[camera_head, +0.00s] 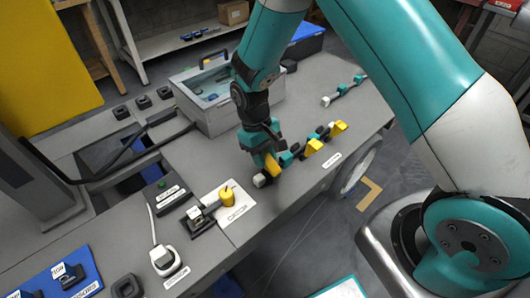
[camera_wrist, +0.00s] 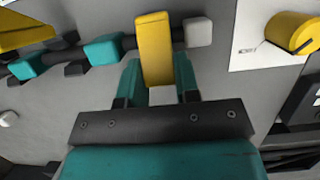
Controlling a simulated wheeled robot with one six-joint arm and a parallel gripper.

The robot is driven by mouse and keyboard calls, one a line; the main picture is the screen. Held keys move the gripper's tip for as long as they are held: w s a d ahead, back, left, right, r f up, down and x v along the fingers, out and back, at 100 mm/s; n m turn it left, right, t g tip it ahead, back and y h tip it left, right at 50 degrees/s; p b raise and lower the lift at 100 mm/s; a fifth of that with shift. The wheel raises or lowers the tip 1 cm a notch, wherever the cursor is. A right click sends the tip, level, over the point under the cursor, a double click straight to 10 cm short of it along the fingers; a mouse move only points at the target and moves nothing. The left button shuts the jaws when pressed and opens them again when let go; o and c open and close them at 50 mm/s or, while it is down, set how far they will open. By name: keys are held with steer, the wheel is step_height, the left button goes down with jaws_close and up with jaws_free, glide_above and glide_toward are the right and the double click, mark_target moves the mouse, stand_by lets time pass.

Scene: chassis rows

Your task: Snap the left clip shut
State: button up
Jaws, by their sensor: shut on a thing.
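The left clip, a yellow lever (camera_head: 273,166), is at the left end of a dark rod with teal blocks, beside a white end piece (camera_head: 259,180). In the wrist view the yellow lever (camera_wrist: 154,48) stands between my teal fingers, with the white end piece (camera_wrist: 198,32) to its right. My gripper (camera_wrist: 157,78) is shut on this lever; it also shows from above in the head view (camera_head: 268,158). Whether the lever is latched I cannot tell. Two other yellow clips (camera_head: 313,147) (camera_head: 338,128) stand farther right along the row.
A grey bin (camera_head: 212,115) stands behind the row. A white plate with a yellow knob (camera_head: 228,195) lies to the left. Another rod (camera_head: 343,90) with teal parts lies at the back right.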

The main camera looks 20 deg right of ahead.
steer(key=o, duration=0.9)
steer(key=p+v, duration=0.1)
steer(key=v, duration=1.6)
steer(key=shift+w+r, duration=0.15)
